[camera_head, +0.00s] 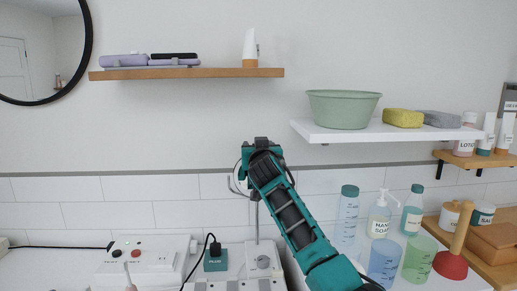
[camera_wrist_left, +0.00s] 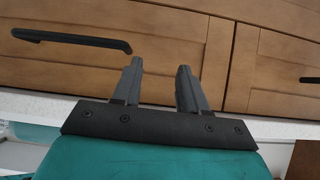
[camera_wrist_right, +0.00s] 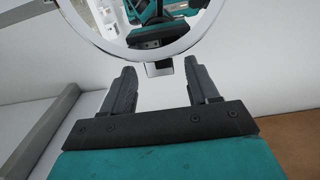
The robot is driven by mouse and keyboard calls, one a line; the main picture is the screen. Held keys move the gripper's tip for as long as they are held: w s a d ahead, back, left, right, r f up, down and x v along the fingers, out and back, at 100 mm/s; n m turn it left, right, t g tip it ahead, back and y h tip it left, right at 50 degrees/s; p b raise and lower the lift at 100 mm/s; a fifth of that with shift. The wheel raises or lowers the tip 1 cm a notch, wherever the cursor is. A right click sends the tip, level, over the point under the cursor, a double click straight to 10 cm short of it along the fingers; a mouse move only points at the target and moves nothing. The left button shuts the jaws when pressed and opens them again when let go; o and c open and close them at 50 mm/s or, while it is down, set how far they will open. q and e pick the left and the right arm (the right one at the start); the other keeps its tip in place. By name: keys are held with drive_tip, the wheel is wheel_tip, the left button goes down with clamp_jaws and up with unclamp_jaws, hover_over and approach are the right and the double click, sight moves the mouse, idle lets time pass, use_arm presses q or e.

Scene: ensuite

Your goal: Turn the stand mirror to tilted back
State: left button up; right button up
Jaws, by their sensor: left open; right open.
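The round stand mirror (camera_wrist_right: 184,44) fills the top of the right wrist view, with a chrome rim and a small tab at its lower edge. In the head view my right gripper and arm hide most of it; its thin pole (camera_head: 257,218) and base (camera_head: 263,262) show below. My right gripper (camera_wrist_right: 158,78) is open, its fingertips on either side of the tab; I cannot tell whether they touch. In the head view the right gripper (camera_head: 262,148) is in front of the mirror. My left gripper (camera_wrist_left: 160,68) is open and empty, facing wooden drawer fronts.
A teal plug (camera_head: 215,258) and a white switch box (camera_head: 145,262) stand left of the base. Bottles, including hand soap (camera_head: 380,218), and tumblers (camera_head: 384,262) stand to the right. A white shelf (camera_head: 390,132) holds a green basin (camera_head: 343,110). A drawer handle (camera_wrist_left: 70,39) is near my left gripper.

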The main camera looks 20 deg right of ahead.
drive_tip(key=shift+c, duration=0.4)
drive_tip(key=c, duration=0.5)
clamp_jaws()
